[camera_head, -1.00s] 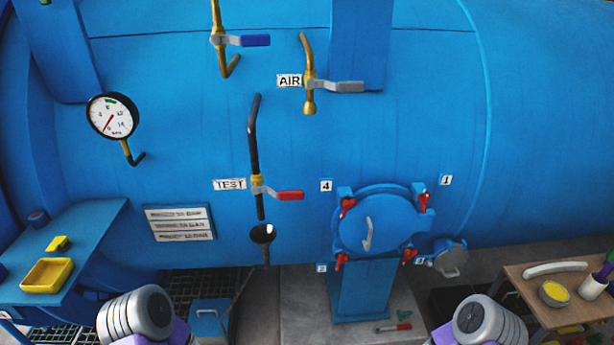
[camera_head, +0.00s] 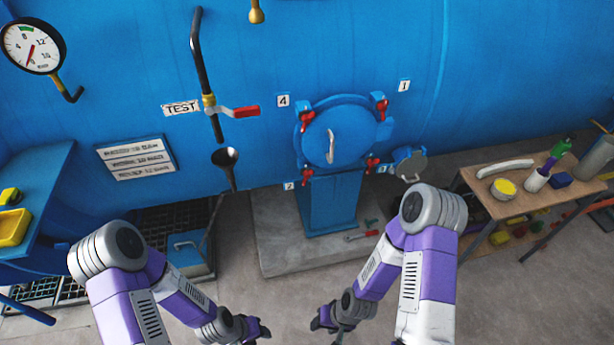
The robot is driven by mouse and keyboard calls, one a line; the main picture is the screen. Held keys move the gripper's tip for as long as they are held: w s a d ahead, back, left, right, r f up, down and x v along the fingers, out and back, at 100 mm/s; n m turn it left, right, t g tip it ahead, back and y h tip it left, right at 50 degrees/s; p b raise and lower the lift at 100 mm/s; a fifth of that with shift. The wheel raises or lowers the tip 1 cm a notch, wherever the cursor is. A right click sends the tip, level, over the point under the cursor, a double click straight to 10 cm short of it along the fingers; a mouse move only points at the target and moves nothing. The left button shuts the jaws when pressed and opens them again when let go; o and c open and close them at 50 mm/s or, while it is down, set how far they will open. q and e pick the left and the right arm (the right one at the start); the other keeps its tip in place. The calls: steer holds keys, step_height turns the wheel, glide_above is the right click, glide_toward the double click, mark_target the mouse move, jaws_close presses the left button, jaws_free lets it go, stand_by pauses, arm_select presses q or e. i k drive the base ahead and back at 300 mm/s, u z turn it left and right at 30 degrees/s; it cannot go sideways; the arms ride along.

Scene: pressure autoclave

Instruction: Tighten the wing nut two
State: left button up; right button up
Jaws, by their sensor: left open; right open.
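A round blue hatch door (camera_head: 345,135) with a grey handle sits on the tank, with red wing nuts around its rim. One wing nut (camera_head: 307,122) is at the upper left by label 4, and one (camera_head: 382,108) at the upper right by label 1. One wing nut (camera_head: 307,173) is at the lower left and one (camera_head: 372,165) at the lower right; the small labels beside these are too blurred to read surely. My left gripper (camera_head: 257,330) and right gripper (camera_head: 328,320) are low in front of the hatch, apart from it, open and empty.
A wooden table (camera_head: 515,205) is at right, a blue bench (camera_head: 42,190) at left.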

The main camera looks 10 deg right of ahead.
mark_target(306, 174)
steer(key=z, duration=1.7)
steer(key=i, duration=0.7)
steer(key=u, duration=2.4)
